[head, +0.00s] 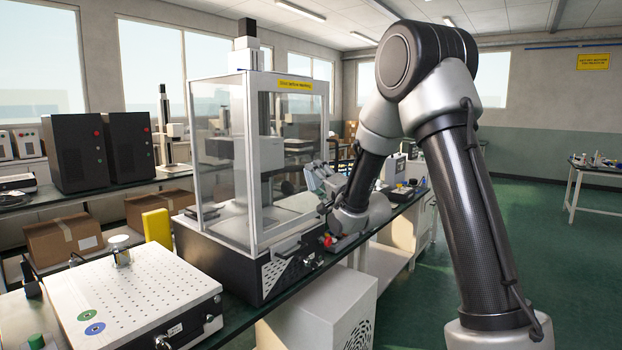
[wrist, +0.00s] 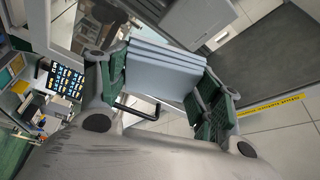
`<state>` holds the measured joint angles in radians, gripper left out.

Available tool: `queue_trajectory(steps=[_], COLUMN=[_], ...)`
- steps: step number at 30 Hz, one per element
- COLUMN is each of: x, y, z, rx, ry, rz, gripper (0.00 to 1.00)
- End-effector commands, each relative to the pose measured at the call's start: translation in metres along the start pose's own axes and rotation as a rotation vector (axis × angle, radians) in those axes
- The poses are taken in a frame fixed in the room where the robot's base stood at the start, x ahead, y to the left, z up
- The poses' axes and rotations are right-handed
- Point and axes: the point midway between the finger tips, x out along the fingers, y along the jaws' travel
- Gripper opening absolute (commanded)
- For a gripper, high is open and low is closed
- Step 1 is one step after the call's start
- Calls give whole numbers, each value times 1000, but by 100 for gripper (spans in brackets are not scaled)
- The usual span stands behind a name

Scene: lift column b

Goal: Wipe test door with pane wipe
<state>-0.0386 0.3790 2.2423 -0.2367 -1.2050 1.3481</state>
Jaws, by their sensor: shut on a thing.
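The test door (head: 252,150) is the clear framed pane on the front of a tall glazed test enclosure in the head view, with a yellow label along its top. It looks upright and shut. In the wrist view my gripper (wrist: 165,88) has its green-padded fingers on both sides of the pane wipe (wrist: 165,70), a pale blue-grey folded pad in layers, and is shut on it. In the head view my wrist is just right of the door's lower part. The fingers are hard to make out there, and I cannot tell whether the wipe touches the pane.
A perforated plate unit (head: 130,295) stands front left on the bench. A yellow block (head: 157,228) is behind it. Cardboard boxes (head: 62,240) and black cabinets (head: 82,152) are at left. A white cabinet (head: 320,312) is below the bench. The green floor at right is mostly clear.

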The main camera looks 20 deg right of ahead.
Motion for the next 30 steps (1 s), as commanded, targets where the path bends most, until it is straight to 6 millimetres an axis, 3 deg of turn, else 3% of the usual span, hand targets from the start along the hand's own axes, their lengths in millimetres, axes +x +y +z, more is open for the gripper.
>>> queue_trajectory(steps=[6,17,30], x=[-13,-16,-42], y=[0,0,0], z=[-6,-6,-17], rx=[0,0,0], ry=[0,0,0], rz=[0,1,1], gripper=[54,54,54])
